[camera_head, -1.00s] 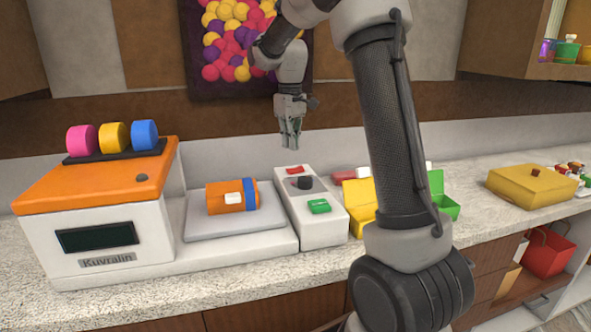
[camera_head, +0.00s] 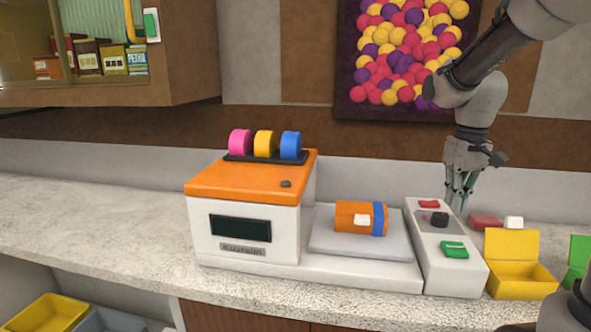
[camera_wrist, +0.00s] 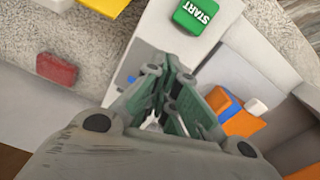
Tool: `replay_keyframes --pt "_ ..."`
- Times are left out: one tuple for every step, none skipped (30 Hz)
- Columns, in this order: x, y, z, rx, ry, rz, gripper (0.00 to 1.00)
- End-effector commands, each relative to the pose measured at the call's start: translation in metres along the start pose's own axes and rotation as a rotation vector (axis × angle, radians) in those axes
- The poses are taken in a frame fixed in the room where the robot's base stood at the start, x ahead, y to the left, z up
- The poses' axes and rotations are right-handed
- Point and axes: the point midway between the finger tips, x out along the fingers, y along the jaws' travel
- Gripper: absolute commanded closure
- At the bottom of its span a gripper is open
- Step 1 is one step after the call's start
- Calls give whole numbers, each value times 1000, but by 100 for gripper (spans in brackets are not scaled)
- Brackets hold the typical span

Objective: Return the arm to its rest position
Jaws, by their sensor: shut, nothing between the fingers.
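My gripper (camera_head: 460,205) hangs pointing down by the back right side of the white control panel (camera_head: 418,226) in the head view. Its fingers are shut and hold nothing. In the wrist view, my gripper (camera_wrist: 165,100) shows its green-grey fingers over the panel, in front of the green START button (camera_wrist: 197,15). The panel also carries a red button (camera_head: 429,204) and a dark knob (camera_head: 439,219). The upper part of my arm comes in from the top right of the head view.
A white machine with an orange top (camera_head: 250,180) stands left of the panel. An orange packet with a blue band (camera_head: 355,217) lies on the grey plate (camera_head: 325,240). A yellow open box (camera_head: 512,250) and a red block (camera_head: 484,222) are to the right. The counter at left is clear.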

Motion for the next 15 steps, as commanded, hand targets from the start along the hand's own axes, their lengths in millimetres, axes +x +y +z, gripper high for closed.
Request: replay_keyframes --pt "-8 -2 25 17 26 1 100" --pt "-10 -4 40 27 40 2 100" --pt "-13 -5 58 39 62 3 100" --pt "-15 -6 72 48 80 3 100" --pt "-16 -8 86 55 96 3 100" --pt "-18 -9 104 62 120 4 100" --pt "-18 -10 116 66 139 4 100" --pt "-18 -11 128 69 158 4 100" --pt "-19 -12 141 69 184 5 100" --pt "-19 -13 150 68 201 5 100" --pt "-20 -14 158 67 220 6 100" --pt "-21 -14 166 66 243 6 100" --pt "-22 -15 171 65 260 7 100" --pt "-24 -15 175 64 278 7 100" --pt "-28 -16 178 63 301 8 100"
